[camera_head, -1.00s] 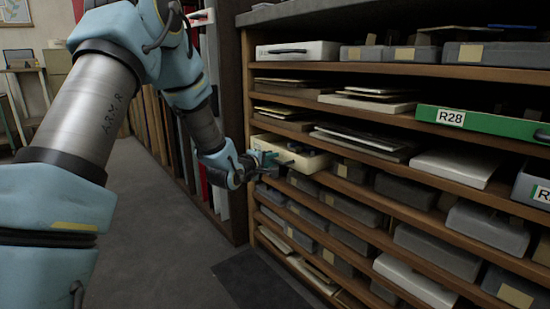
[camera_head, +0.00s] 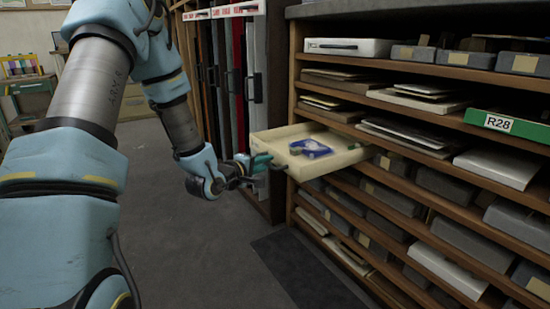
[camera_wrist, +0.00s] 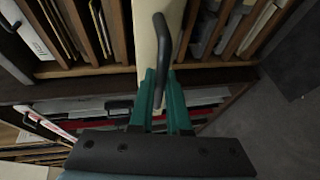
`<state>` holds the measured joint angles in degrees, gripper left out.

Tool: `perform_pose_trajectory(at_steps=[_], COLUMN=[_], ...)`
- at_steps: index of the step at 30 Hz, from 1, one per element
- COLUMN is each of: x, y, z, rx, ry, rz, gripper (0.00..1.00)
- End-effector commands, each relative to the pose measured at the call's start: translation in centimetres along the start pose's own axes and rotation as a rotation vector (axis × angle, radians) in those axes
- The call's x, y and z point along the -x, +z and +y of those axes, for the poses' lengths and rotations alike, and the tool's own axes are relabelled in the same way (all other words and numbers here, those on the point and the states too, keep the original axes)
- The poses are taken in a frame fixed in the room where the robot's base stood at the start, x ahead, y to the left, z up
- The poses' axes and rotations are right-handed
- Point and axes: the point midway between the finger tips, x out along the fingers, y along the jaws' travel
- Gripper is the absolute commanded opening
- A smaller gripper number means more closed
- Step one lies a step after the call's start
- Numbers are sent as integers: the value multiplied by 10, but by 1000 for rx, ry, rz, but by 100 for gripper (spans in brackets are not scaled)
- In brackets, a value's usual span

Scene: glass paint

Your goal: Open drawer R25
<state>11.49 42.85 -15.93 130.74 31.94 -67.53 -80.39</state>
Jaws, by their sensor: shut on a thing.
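A cream drawer (camera_head: 340,158) sticks well out of the wooden shelf unit on its left side. Its label is not readable from here, so I cannot confirm it is R25. Inside it lie a blue and white item (camera_head: 312,148) and a small greenish item beside it. My gripper (camera_head: 262,163) is at the drawer's front, shut on its dark handle. In the wrist view, the green fingers of my gripper (camera_wrist: 167,105) are at the black handle (camera_wrist: 161,50) on the cream drawer front (camera_wrist: 144,40).
The shelf unit (camera_head: 292,90) holds grey boxes, flat stacks and a green drawer marked R28 (camera_head: 507,125). A rack of upright coloured panels (camera_head: 225,70) stands behind the drawer. Grey floor (camera_head: 190,250) is free in front, with a dark mat (camera_head: 310,270) by the shelves.

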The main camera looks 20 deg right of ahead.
Motion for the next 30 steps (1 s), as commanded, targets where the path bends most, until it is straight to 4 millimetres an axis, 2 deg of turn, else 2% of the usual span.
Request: perform_pose_trajectory(at_steps=[14,15,22,30], x=[4,4,4,5], y=[-1,-1,-1,-2], z=[-2,-2,-1,-1], rx=[0,0,0,0], ry=[-1,-1,-1,0], rz=[-2,-2,-1,0], gripper=[0,19,45,45])
